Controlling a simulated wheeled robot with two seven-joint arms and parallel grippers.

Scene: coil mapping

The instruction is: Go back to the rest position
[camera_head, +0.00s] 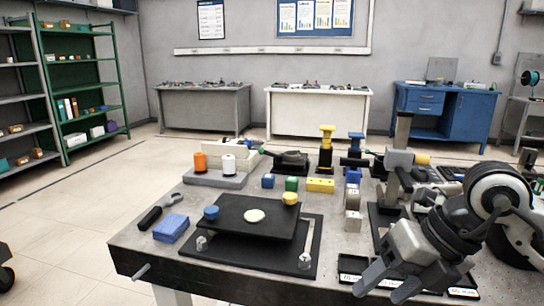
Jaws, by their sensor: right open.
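My right gripper (381,292) is at the lower right, above the front edge of the grey workbench (140,242). Its jaws are open, and I see nothing between the fingers. My right arm comes in from the right edge and hides part of the bench there. The gripper overlaps a black labelled tray (352,265) in the picture; I cannot tell the height between them. My left gripper is not in view.
A black plate fixture (312,222) with a raised black plate (240,222) stands mid-bench. Around it are a blue block (171,228), orange (200,163) and white (229,165) spools and a yellow block (320,185). Open floor (80,210) lies to the left.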

